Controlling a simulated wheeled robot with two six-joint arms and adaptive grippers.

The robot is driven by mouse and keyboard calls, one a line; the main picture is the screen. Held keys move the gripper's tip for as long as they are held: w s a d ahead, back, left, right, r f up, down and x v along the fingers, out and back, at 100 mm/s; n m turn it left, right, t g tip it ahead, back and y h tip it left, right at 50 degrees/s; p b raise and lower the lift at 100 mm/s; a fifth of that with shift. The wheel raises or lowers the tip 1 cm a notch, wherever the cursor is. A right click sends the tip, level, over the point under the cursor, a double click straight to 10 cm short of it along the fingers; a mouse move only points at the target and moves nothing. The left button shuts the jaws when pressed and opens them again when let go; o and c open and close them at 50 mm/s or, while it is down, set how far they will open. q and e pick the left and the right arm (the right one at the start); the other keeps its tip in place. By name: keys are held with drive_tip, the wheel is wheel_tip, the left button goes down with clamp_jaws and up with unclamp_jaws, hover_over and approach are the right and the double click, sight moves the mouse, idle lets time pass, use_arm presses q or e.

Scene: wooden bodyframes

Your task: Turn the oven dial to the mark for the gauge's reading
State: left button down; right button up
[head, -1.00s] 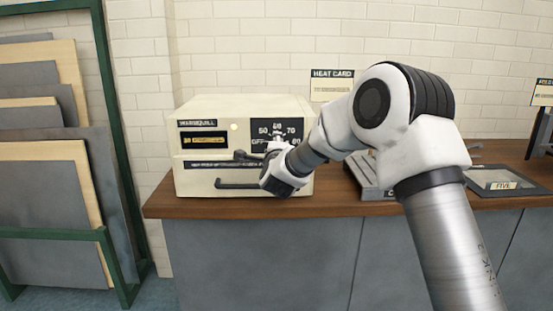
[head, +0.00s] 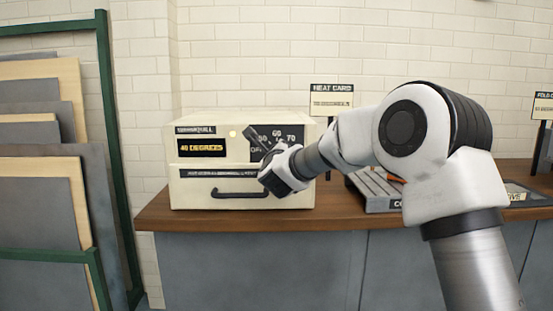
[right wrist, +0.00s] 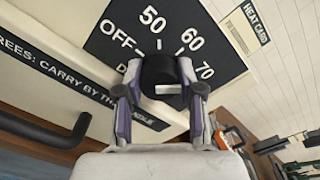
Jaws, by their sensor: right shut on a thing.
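The cream oven (head: 240,188) stands on the wooden counter. Its black dial panel (right wrist: 125,18) shows OFF, 50, 60 and 70 in the right wrist view. The black dial (right wrist: 160,66) sits between the fingers of my right gripper (right wrist: 161,74), which is shut on it. A pale bar shows on the dial's near side; which mark the dial points to is unclear. In the head view my right gripper (head: 272,145) covers the dial and part of the panel. The oven's lit display (head: 201,150) seems to read 40 DEGREES. My left gripper is out of view.
A dark handle (head: 238,193) juts from the oven front below the dial. A heat card (head: 331,101) stands behind the oven's right side. A grey tray (head: 377,190) lies right of the oven. A green rack with panels (head: 40,210) stands left.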

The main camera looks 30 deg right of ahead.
drive_tip(key=shift+f, duration=0.1)
idle(0.3)
drive_tip(key=o, duration=1.1)
drive_tip(key=shift+o, duration=0.2)
drive_tip(key=v, duration=0.8)
